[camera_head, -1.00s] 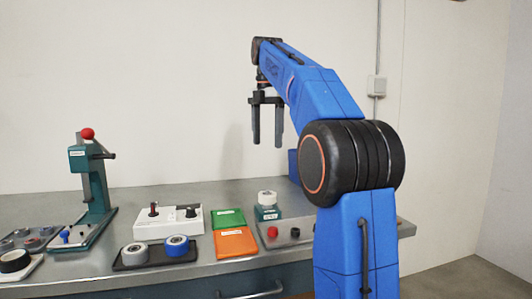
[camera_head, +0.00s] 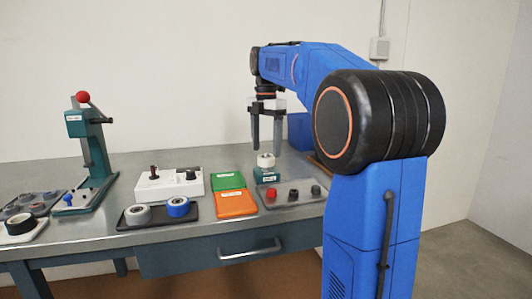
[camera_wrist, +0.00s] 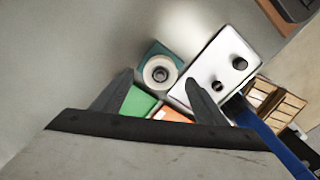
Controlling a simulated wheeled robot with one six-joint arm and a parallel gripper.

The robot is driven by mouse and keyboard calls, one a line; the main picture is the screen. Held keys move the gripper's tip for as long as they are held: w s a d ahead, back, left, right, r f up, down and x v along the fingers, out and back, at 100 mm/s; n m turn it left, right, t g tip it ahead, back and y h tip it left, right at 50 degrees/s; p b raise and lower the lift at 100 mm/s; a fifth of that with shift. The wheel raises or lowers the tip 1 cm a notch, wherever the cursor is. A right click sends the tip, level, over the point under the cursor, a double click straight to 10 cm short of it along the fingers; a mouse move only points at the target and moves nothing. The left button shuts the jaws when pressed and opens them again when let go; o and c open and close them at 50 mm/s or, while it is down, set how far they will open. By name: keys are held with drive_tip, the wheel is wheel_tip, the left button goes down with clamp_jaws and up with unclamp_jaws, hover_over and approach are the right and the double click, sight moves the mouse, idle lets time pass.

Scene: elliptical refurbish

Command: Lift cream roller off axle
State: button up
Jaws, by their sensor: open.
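The cream roller (camera_head: 265,160) sits upright on a small teal stand (camera_head: 266,174) at the right part of the bench. In the wrist view the roller (camera_wrist: 158,71) shows from above, with a dark centre where the axle is. My gripper (camera_head: 267,149) points down, with its fingers open and empty. Its fingertips are close to the roller's top in the head view. In the wrist view the roller appears between and beyond the two fingers. I cannot tell the exact height gap.
Green (camera_head: 227,181) and orange (camera_head: 236,204) mats lie to the left. Further left are a white control box (camera_head: 168,190), a black tray with rollers (camera_head: 128,222) and a teal press (camera_head: 97,150).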

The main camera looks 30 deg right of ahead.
drive_tip(key=shift+f, duration=1.3)
drive_tip(key=c, duration=1.2)
drive_tip(key=shift+o, duration=1.4)
drive_tip(key=shift+c, duration=1)
drive_tip(key=shift+r, duration=2.6)
